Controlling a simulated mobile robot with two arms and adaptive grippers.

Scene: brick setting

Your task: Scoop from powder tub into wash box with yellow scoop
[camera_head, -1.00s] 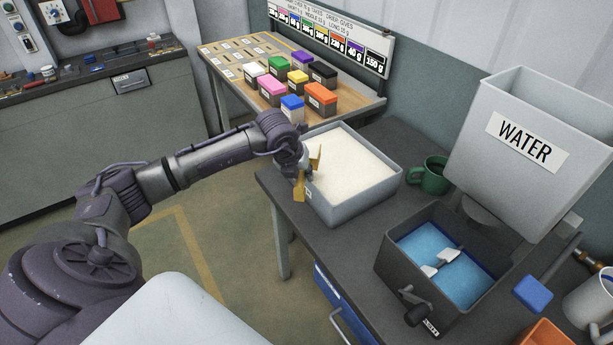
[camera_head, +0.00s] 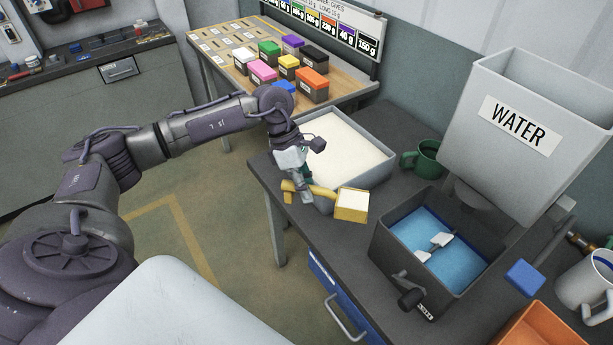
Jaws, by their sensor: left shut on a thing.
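The yellow scoop (camera_head: 350,207) is held by its handle in my left gripper (camera_head: 300,190), which is shut on it. The scoop's square bowl points right and shows a pale top, like white powder. It hangs in front of the near right part of the powder tub (camera_head: 378,171), a grey box full of white powder (camera_head: 335,150). The wash box (camera_head: 385,243), dark with blue liquid (camera_head: 428,250) and pale paddles inside, stands to the right of the scoop and apart from it. My right gripper is not in view.
A white WATER container (camera_head: 535,150) stands behind the wash box. A green mug (camera_head: 424,158) stands between tub and container. A blue block (camera_head: 523,277), a white mug (camera_head: 588,285) and an orange bin (camera_head: 540,330) are at the right. Several colour-lidded boxes (camera_head: 288,67) stand on the back table.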

